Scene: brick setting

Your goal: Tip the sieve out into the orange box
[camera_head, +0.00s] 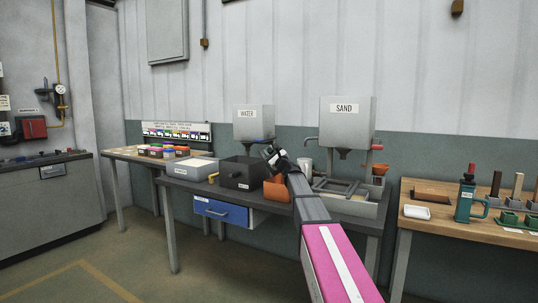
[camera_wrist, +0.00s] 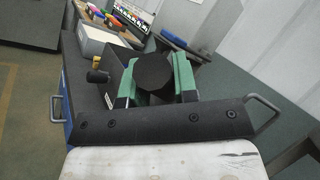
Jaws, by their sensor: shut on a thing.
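The orange box (camera_head: 277,188) stands on the dark workbench, right of the black box, partly hidden by my arm. My gripper (camera_head: 270,153) is above the orange box, close over it. In the wrist view my gripper (camera_wrist: 155,88) has its green jaws shut on a dark round piece (camera_wrist: 154,72), which appears to be part of the sieve. The sieve's mesh and anything in it do not show clearly, and I cannot tell how far it is tilted. The inside of the orange box is hidden.
A black box (camera_head: 241,173) and a grey box (camera_head: 194,167) stand left of the orange box. The WATER tank (camera_head: 253,122) and the SAND hopper (camera_head: 346,121) rise behind. A tray (camera_head: 350,205) lies under the hopper.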

